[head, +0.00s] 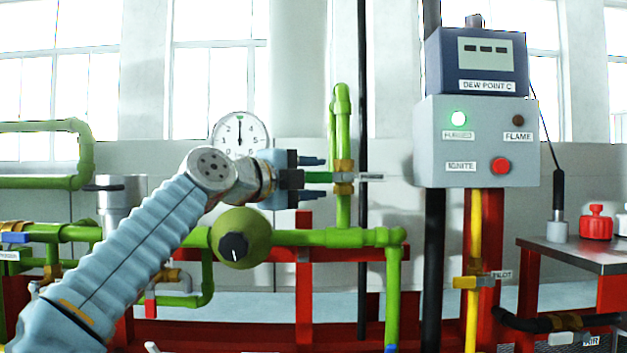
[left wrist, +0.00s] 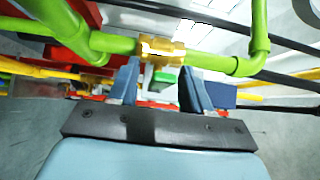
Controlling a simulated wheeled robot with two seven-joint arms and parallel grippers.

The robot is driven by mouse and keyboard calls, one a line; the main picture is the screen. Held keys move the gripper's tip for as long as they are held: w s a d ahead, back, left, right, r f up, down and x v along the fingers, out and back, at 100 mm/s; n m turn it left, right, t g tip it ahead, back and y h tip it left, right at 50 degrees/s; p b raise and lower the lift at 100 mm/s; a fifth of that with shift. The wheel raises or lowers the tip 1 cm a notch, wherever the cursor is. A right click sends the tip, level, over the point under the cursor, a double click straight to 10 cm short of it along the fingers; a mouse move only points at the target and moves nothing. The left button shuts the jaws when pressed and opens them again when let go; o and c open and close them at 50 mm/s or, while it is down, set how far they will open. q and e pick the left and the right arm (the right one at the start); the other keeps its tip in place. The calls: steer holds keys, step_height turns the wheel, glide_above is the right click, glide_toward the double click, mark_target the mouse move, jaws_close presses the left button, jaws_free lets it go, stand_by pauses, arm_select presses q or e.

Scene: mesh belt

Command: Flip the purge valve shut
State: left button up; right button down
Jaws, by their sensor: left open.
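A brass valve (head: 343,177) sits on the upright green pipe in the middle of the head view; I take it for the purge valve. A green piece (head: 319,177), probably its handle, extends left from it, and a short grey piece (head: 371,177) extends right. My left gripper (head: 322,176) is open just left of the brass body, with a finger above and below the green piece. In the left wrist view the brass body (left wrist: 161,50) appears between and just past the fingertips (left wrist: 160,72). Contact cannot be told. My right gripper is not in view.
A grey control box (head: 477,140) with a lit green lamp stands right of the valve. A dial gauge (head: 240,134) and a round olive knob (head: 241,238) are near my left arm. Green pipes (head: 320,238) run below. A bench (head: 575,254) stands at right.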

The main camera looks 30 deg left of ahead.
arm_select(q)
steer(key=b+v, duration=0.2)
steer(key=v, duration=1.1)
steer(key=shift+s+a, duration=0.1)
steer(key=shift+a, duration=0.05)
